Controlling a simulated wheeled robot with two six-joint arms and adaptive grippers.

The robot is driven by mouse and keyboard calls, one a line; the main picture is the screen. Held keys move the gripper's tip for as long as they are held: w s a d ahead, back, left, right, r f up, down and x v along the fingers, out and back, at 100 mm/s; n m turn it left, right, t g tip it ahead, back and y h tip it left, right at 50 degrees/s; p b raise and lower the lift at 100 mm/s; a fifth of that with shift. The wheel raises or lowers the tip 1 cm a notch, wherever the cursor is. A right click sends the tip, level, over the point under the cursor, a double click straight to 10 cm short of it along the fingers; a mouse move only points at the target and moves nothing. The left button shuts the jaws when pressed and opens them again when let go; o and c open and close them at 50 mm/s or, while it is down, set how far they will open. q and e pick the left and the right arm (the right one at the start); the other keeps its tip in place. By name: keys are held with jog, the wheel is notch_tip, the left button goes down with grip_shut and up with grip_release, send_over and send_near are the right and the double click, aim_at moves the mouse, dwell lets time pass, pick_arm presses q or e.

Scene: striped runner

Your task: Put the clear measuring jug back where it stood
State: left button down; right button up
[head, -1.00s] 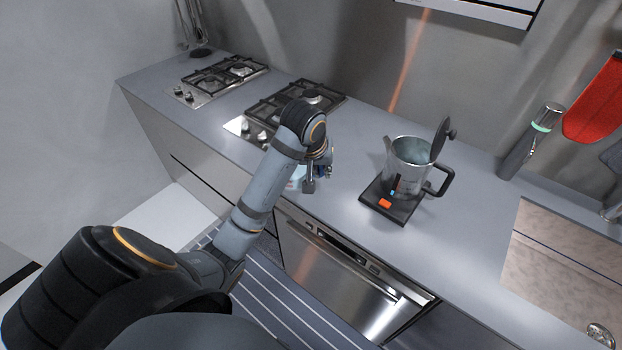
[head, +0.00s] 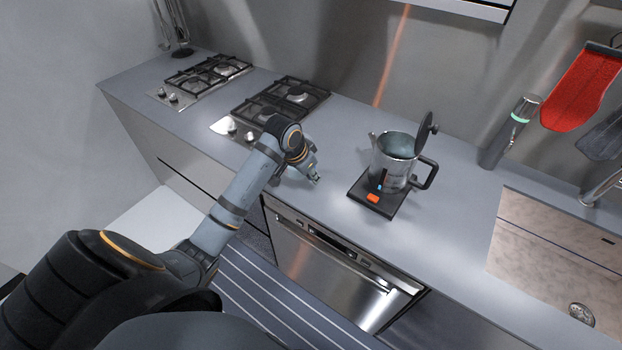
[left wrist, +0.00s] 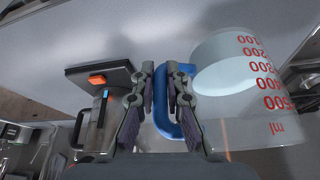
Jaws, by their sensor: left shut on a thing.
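The clear measuring jug (left wrist: 243,80) has red ml markings and a blue handle (left wrist: 190,128); it fills the right of the left wrist view. My left gripper (left wrist: 160,72) is shut on the jug's handle. In the head view my left gripper (head: 316,180) is over the counter's front part, left of the black scale. My right gripper is not in view.
A metal pot with an open lid (head: 393,160) stands on the black scale (head: 378,198), right of my gripper. Two gas hobs (head: 281,103) lie to the left, a sink (head: 555,250) to the right. A grey flask (head: 505,135) stands at the back. Counter between hob and scale is clear.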

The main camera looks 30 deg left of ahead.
pick_arm(q)
jog(key=shift+w+a+f, duration=0.25)
jog(key=shift+w+f, duration=0.25)
jog(key=shift+f, duration=0.15)
jog(key=shift+w+a+f, duration=0.25)
jog(key=shift+w+f, duration=0.2)
jog(key=shift+f, duration=0.15)
notch_tip(320, 180, down, 3)
jog(key=shift+w+a+f+p, duration=0.1)
jog(key=shift+w+p, duration=0.05)
jog(key=shift+p, duration=0.8)
jog(key=shift+f, duration=0.15)
jog(key=shift+f, duration=0.1)
jog(key=c, duration=1.4)
grip_release()
